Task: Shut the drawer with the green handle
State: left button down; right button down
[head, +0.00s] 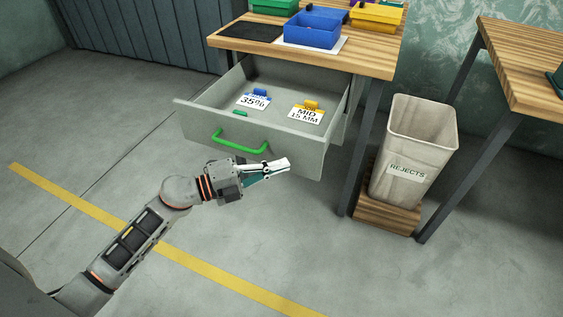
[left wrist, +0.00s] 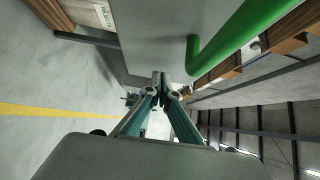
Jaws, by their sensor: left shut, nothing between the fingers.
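The grey drawer (head: 284,149) under the wooden table stands pulled out, and its green handle (head: 240,143) is on its front. The drawer front (left wrist: 150,35) and the green handle (left wrist: 225,50) also show large in the left wrist view. My left gripper (head: 287,163) is shut and empty, in front of the drawer front, to the right of and slightly below the handle. In the left wrist view its fingertips (left wrist: 159,78) meet close to the drawer front; whether they touch it I cannot tell. My right gripper is not in view.
Inside the drawer lie a blue-clipped card (head: 254,100) and a yellow-clipped card (head: 306,112). The wooden table (head: 372,55) holds several coloured bins, including a blue bin (head: 313,28). A rejects bin (head: 420,145) stands at the right by table legs. The floor in front is clear.

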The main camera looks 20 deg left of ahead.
pick_arm(q)
jog(key=shift+w, duration=0.7)
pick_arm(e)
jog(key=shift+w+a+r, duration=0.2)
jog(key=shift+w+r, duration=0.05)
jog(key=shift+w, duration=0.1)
pick_arm(q)
jog(key=shift+w, duration=0.1)
